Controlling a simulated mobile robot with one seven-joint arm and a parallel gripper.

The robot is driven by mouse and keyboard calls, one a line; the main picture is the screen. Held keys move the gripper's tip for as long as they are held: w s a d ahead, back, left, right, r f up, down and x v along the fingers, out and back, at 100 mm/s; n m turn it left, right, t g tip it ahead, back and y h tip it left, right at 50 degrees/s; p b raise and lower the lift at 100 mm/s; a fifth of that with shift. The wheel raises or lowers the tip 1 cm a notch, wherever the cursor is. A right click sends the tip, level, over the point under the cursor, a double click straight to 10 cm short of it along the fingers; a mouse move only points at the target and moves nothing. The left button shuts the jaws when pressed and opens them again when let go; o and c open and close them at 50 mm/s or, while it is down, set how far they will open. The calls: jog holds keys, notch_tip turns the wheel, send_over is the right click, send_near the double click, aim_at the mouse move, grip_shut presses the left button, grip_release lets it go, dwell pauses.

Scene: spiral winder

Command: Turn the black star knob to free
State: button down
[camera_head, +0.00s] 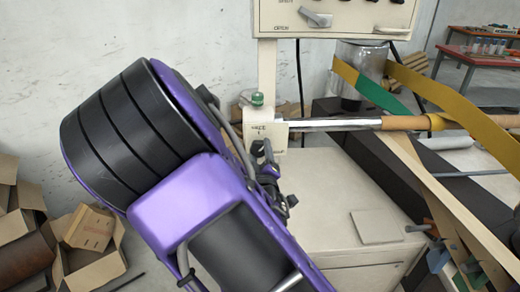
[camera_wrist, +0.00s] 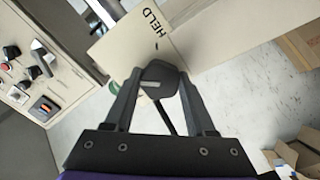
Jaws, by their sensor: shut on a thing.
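The black star knob (camera_wrist: 161,75) sits between the two fingers of my gripper (camera_wrist: 160,88) in the wrist view, and the fingers are shut on its sides. A short pale mark shows on its face, left of its middle. The word HELD stands on the cream plate (camera_wrist: 118,45) beyond the knob; no word FREE is readable in the wrist view. In the head view my gripper (camera_head: 265,158) is at the front of the cream bracket (camera_head: 272,133), below its small lettering. My arm and fingers mostly hide the knob there.
A green button (camera_head: 257,99) tops the bracket, and a steel shaft (camera_head: 340,124) runs right from it. A control panel (camera_head: 335,15) hangs above. The cream cabinet (camera_head: 345,200) stands below. Open cardboard boxes (camera_head: 85,260) lie at lower left. Yellow and green strips cross at right.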

jog(key=n, duration=0.1)
jog(key=n+p, duration=0.1)
jog(key=n, duration=0.1)
jog(key=shift+r+n, duration=0.2)
jog(key=shift+n, duration=0.1)
jog(key=shift+n+p, duration=0.3)
jog(key=shift+n, duration=1.5)
jog(key=shift+c, duration=1.1)
grip_release()
jog(key=shift+f, duration=0.1)
